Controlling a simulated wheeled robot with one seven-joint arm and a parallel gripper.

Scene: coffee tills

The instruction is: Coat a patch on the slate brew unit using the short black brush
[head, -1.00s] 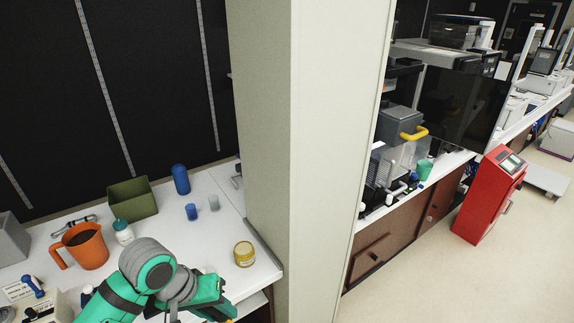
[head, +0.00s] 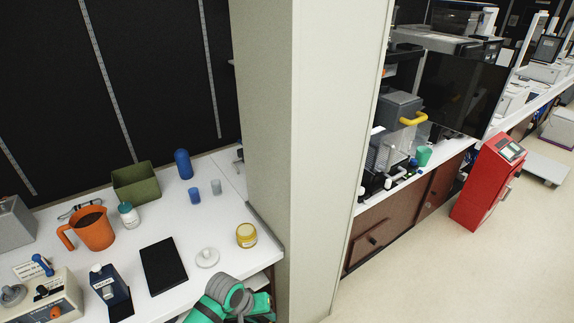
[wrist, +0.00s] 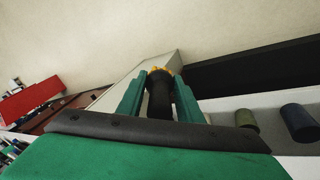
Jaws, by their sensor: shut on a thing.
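My gripper (wrist: 158,98) is shut on a short black brush (wrist: 159,100) in the wrist view. The brush stands between the two green fingers, with a yellow-orange end showing beyond them. In the head view my arm is at the bottom edge, in front of the near counter, and the fingers and brush cannot be made out. A dark grey boxy unit (head: 400,108) with a yellow handle (head: 414,118) stands on the far counter, right of the pillar. It may be the slate brew unit; I cannot tell for sure. My gripper is well apart from it.
A wide pillar (head: 300,150) divides the two counters. The near counter holds an orange jug (head: 93,235), olive bin (head: 136,182), black slab (head: 163,266), white round piece (head: 207,257) and yellow jar (head: 246,236). A red machine (head: 487,183) stands on open floor (head: 430,270).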

